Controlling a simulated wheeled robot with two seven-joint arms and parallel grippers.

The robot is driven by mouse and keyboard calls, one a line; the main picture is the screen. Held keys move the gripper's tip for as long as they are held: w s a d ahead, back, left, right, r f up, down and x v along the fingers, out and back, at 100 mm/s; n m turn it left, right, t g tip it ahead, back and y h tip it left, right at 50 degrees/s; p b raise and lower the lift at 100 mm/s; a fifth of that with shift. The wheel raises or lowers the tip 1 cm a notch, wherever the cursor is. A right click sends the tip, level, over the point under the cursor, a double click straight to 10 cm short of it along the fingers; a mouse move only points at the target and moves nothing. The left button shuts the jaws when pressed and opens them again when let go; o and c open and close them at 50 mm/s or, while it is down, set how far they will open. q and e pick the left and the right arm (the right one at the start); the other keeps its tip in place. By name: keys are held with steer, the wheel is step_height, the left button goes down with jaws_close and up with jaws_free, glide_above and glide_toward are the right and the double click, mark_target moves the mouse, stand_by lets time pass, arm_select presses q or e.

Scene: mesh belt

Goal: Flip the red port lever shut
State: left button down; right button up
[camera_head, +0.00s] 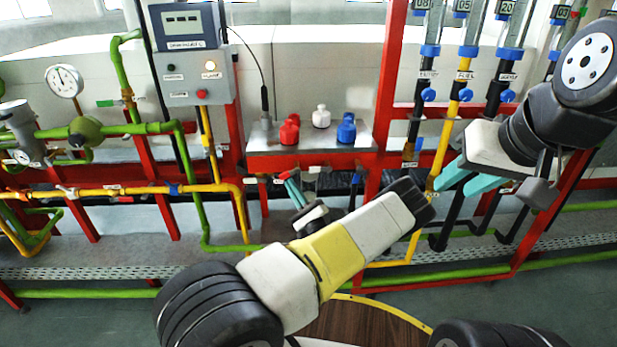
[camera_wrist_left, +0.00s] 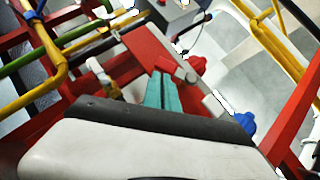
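The red port lever (camera_head: 284,176) shows as a small red piece under the front edge of the shelf in the head view. The teal fingers of my left gripper (camera_head: 292,188) are at it, close together; whether they touch it is unclear. In the left wrist view my left gripper's fingers (camera_wrist_left: 162,88) lie side by side, pointing to the red shelf front, with no lever clearly seen between them. My left arm hides part of the area below. My right gripper (camera_head: 462,183) has its teal fingers apart and empty, in front of the pipes at the right.
The shelf (camera_head: 262,140) carries a red knob (camera_head: 289,130), a white knob (camera_head: 321,117) and a blue knob (camera_head: 346,130). A grey control box (camera_head: 190,60) hangs left. Yellow pipes (camera_head: 130,190), green pipes and red frame posts surround the shelf.

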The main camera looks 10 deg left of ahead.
arm_select(q)
steer(key=shift+s+a+r, duration=0.25)
steer(key=shift+a+r, duration=0.4)
steer(key=shift+a, duration=0.25)
steer(key=shift+a+r, duration=0.1)
steer(key=shift+a, duration=0.05)
